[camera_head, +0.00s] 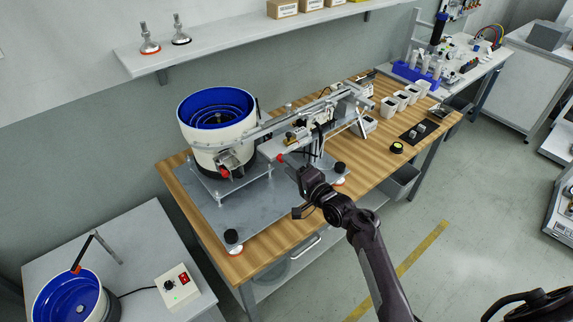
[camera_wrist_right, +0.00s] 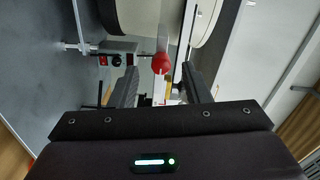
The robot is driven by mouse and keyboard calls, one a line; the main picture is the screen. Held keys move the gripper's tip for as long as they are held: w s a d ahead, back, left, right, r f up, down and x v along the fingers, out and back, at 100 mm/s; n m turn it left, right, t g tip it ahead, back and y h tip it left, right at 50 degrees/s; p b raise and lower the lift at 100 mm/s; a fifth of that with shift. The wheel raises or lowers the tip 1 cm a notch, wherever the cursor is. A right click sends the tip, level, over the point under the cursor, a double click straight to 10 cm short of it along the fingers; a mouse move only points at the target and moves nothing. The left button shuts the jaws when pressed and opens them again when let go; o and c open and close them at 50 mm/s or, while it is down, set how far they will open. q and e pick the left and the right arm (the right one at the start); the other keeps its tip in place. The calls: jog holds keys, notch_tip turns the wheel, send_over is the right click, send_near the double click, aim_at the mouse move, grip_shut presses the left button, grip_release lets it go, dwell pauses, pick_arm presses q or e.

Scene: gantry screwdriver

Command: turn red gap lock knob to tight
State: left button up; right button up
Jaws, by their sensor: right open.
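A red knob (camera_head: 280,157) sits at the near end of the metal rail assembly, right of the white bowl feeder. A second red knob (camera_head: 225,173) is on the front of the bowl feeder (camera_head: 205,150). My right gripper (camera_head: 297,177) is just right of and below the first knob in the head view. In the right wrist view a red knob (camera_wrist_right: 162,62) shows between the two open fingers (camera_wrist_right: 160,78), with no visible contact; I cannot tell its distance from the fingertips.
The bowl feeder and rail stand on a grey plate (camera_head: 205,222) with black round knobs, on a wooden table (camera_head: 255,260). A side table at lower left holds a blue bowl (camera_head: 70,300) and a control box (camera_head: 177,286).

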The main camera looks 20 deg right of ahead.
jog(key=b+v, duration=0.1)
jog(key=v, duration=0.4)
jog(key=shift+s+d, duration=0.1)
jog(key=shift+s, duration=0.2)
jog(key=shift+f, duration=0.1)
jog(key=s+a+f+n+g+h+b, duration=0.1)
jog(key=s+f+n+g, duration=0.15)
jog(key=s+f, duration=0.65)
jog(key=s+a+f+n+g+h+b, duration=0.1)
jog(key=s+a+f+n+g, duration=0.15)
jog(key=f, duration=1.25)
jog(key=s+a+f+n+g+h, duration=0.1)
jog(key=s+f+g, duration=0.3)
jog(key=s+f, duration=0.55)
jog(key=s+d+f+n+g+h, duration=0.1)
jog(key=s+f+n+g, duration=0.1)
jog(key=s+f, duration=0.4)
jog(key=s+d+f+n+g+h+b, duration=0.1)
jog(key=s+f, duration=0.5)
jog(key=s, duration=0.7)
jog(key=s+d+f+n+g+h+b, duration=0.1)
jog(key=s+f+n+g, duration=0.3)
jog(key=s, duration=0.5)
notch_tip(320, 180, down, 2)
jog(key=shift+s+d+f+n, duration=0.25)
jog(key=shift+s+d+n, duration=0.15)
jog(key=shift+n, duration=0.4)
